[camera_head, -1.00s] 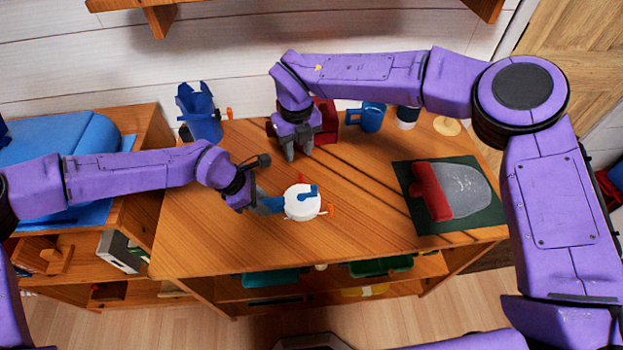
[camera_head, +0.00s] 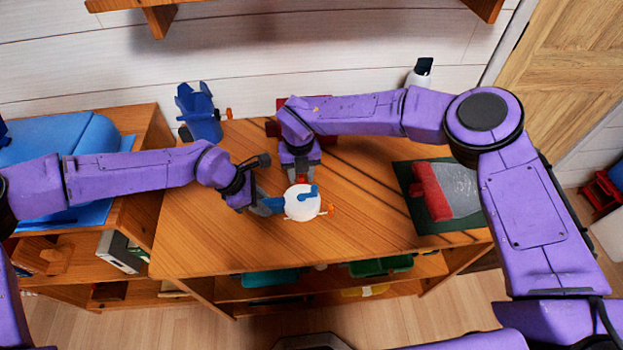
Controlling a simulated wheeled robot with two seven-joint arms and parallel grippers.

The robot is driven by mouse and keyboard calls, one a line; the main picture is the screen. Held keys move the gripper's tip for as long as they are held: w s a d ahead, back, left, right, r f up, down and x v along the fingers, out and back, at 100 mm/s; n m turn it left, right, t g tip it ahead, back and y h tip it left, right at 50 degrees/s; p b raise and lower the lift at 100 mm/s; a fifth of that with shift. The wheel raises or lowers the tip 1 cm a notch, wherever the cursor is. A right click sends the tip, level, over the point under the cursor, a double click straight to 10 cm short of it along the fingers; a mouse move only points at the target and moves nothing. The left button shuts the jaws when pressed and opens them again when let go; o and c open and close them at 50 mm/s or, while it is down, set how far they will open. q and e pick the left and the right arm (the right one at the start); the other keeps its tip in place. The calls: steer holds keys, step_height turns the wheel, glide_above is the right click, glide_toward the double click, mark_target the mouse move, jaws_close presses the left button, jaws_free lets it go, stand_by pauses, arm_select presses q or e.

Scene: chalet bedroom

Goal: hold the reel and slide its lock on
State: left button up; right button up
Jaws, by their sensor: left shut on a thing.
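The white round reel (camera_head: 302,205) with a blue handle (camera_head: 308,192) is over the middle of the wooden table. My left gripper (camera_head: 272,206) is shut on the reel from its left side. A small red part (camera_head: 302,179), perhaps the lock, shows at the reel's far edge. My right gripper (camera_head: 302,174) points down just behind the reel, with its fingertips around or beside this red part. Whether its fingers touch the part is too small to tell. A small orange piece (camera_head: 330,210) sticks out at the reel's right.
A blue holder (camera_head: 200,112) stands at the table's back left. A green mat (camera_head: 448,228) with a red-handled grey scraper-like thing (camera_head: 432,190) lies at the right. A red box (camera_head: 325,120) at the back is partly hidden by my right arm. The table's front left is clear.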

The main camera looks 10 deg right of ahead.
jaws_close()
steer(key=shift+d, duration=0.95)
steer(key=shift+o, duration=0.2)
jaws_free()
